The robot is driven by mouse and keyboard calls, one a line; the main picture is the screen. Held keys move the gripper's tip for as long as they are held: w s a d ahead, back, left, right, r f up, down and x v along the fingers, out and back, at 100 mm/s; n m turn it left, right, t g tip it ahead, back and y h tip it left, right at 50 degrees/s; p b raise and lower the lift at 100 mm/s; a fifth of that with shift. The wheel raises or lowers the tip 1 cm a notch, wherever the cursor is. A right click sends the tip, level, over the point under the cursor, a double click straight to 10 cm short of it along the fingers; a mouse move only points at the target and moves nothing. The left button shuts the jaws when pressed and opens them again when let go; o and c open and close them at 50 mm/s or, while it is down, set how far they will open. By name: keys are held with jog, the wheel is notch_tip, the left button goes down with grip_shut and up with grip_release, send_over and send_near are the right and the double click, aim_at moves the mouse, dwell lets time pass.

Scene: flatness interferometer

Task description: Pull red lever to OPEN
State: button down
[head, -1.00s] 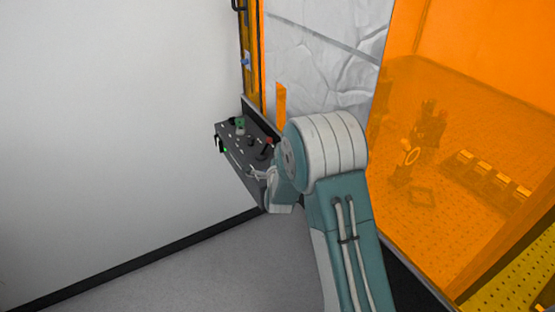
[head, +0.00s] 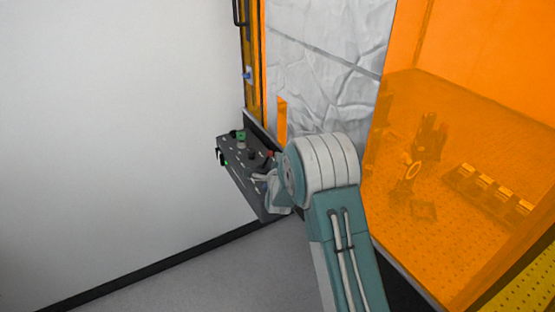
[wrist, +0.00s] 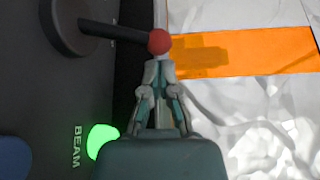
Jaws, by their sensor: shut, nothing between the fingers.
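The red lever shows in the wrist view as a red ball knob (wrist: 159,42) on a black shaft, which runs left to a dark round hub (wrist: 75,25) on the panel. In the head view its red tip (head: 269,154) is small, beside my arm. My gripper (wrist: 159,68) is shut and empty. No OPEN marking is readable.
The dark control panel (head: 235,163) carries several knobs and a lit green button (wrist: 101,139) beside the word BEAM. A blue round part (wrist: 13,157) is at the lower left. Orange enclosure panes (head: 455,120) stand right; a white wall is left, with grey floor below.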

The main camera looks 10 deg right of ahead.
jog(key=shift+s+a+r+n+t, duration=0.15)
jog(key=shift+a+r+n+t, duration=0.1)
jog(key=shift+a+n+t, duration=0.35)
jog(key=shift+s+a+r+n, duration=0.15)
jog(key=shift+a+n, duration=0.05)
jog(key=shift+n, duration=0.6)
jog(key=a+n, duration=0.1)
jog(key=n+t, duration=0.1)
jog(key=n, duration=0.1)
jog(key=a+n+t, duration=0.1)
jog(key=n, duration=0.1)
jog(key=shift+s+a+r+y, duration=0.25)
jog(key=shift+s+a+y, duration=0.1)
jog(key=shift+s+y, duration=0.05)
jog(key=shift+a+n+t, duration=0.2)
jog(key=shift+n+t, duration=0.2)
jog(key=shift+n, duration=0.1)
jog(key=shift+s+a+f, duration=0.1)
jog(key=shift+s+a, duration=0.2)
jog(key=shift+a, duration=0.35)
jog(key=v, duration=1.2)
jog(key=shift+d, duration=0.1)
